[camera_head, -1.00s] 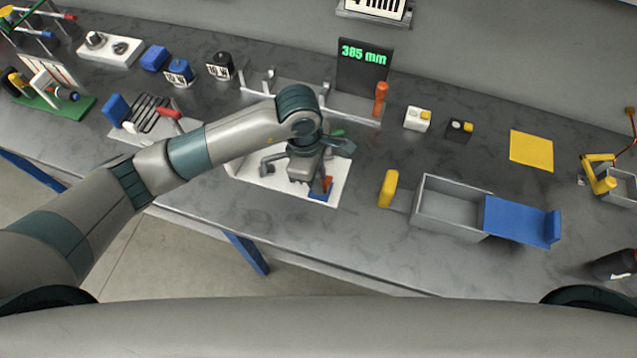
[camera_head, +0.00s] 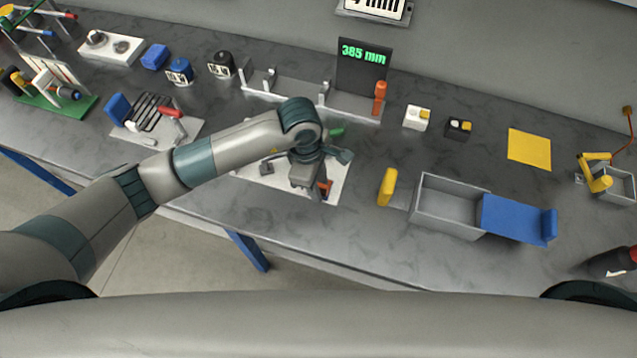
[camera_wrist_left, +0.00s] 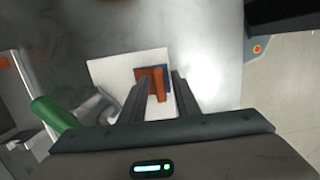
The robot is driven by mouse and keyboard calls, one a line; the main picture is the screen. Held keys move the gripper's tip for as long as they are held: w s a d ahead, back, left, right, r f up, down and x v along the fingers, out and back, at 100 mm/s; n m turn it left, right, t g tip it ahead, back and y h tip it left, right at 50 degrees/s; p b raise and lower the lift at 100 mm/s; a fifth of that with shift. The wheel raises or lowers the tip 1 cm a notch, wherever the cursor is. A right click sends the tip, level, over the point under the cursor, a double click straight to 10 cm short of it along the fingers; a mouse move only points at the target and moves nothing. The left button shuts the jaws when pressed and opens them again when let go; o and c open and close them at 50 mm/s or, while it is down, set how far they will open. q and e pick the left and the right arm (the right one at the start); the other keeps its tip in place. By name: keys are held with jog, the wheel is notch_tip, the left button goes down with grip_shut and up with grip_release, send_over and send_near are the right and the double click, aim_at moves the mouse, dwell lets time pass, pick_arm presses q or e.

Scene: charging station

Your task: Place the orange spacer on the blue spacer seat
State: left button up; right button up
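The orange spacer (camera_head: 326,188) is at the front right of a white plate (camera_head: 338,187). In the left wrist view the spacer (camera_wrist_left: 158,86) shows between the two fingers of my left gripper (camera_wrist_left: 160,80), against the blue spacer seat (camera_wrist_left: 168,76). The fingers stand apart, with white plate visible beside the spacer, so the left gripper looks open. In the head view my left gripper (camera_head: 318,182) is over the plate and hides most of the seat. Whether the spacer rests fully on the seat is unclear.
A green piece (camera_head: 336,133) is at the plate's back edge. A grey fixture (camera_head: 354,102) with a 385 mm display (camera_head: 365,54) and an orange handle (camera_head: 380,97) stands behind. A grey box (camera_head: 450,207) with a blue lid (camera_head: 512,219) and a yellow block (camera_head: 387,187) are to the right.

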pick_arm(q)
jog(key=shift+r, duration=0.2)
jog(key=shift+r, duration=0.3)
notch_tip(320, 180, up, 11)
jog(key=a+b, duration=0.1)
jog(key=b, duration=0.3)
jog(key=shift+w+a, duration=0.3)
jog(key=shift+a, duration=0.05)
